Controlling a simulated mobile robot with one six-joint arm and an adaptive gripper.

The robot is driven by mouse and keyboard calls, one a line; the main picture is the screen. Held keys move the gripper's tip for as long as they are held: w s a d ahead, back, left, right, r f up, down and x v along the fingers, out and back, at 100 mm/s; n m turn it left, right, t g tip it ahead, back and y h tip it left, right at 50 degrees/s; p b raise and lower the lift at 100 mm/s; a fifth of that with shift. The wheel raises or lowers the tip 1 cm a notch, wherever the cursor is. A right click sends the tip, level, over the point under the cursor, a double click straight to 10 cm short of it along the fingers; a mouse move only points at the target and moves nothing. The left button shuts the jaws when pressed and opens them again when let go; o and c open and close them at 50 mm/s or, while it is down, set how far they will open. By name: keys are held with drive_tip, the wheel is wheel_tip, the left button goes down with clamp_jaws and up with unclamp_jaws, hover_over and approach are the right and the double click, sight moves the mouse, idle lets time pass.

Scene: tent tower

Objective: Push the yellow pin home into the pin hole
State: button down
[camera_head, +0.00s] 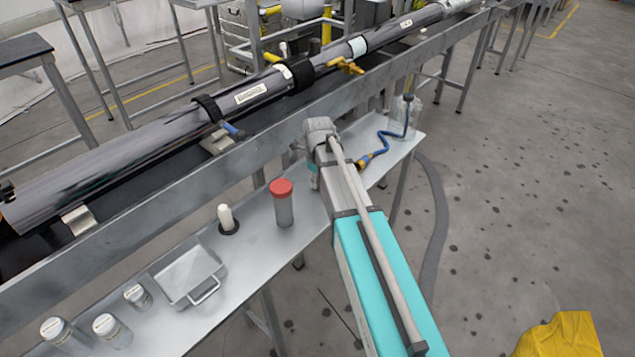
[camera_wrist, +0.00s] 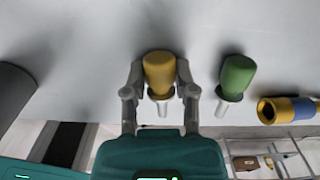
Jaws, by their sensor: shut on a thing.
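The yellow pin (camera_wrist: 159,70) shows in the wrist view, with a thick yellow grip and a pale shank pointing down the picture. My gripper (camera_wrist: 160,76) is shut on the yellow grip, one finger on each side. A green pin (camera_wrist: 237,75) of similar shape stands just to the right, apart from my fingers. In the head view my arm hides the yellow pin and most of my gripper. I cannot make out the pin hole or how deep the shank sits.
A blue and yellow connector (camera_wrist: 286,110) lies right of the green pin; its blue cable (camera_head: 384,142) shows on the shelf (camera_head: 255,262). A red-capped jar (camera_head: 283,203), a white peg (camera_head: 226,217), a metal tray (camera_head: 188,275) and several small jars stand along the shelf. A long rail runs behind.

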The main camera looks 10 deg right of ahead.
drive_tip(key=shift+r, duration=0.15)
drive_tip(key=shift+r+p, duration=0.9)
drive_tip(key=shift+p, duration=0.15)
drive_tip(key=s+d+r+p, duration=0.2)
drive_tip(key=s+r+p, duration=0.8)
drive_tip(key=s, duration=0.4)
drive_tip(key=shift+r+p, duration=0.4)
drive_tip(key=shift+r, duration=0.05)
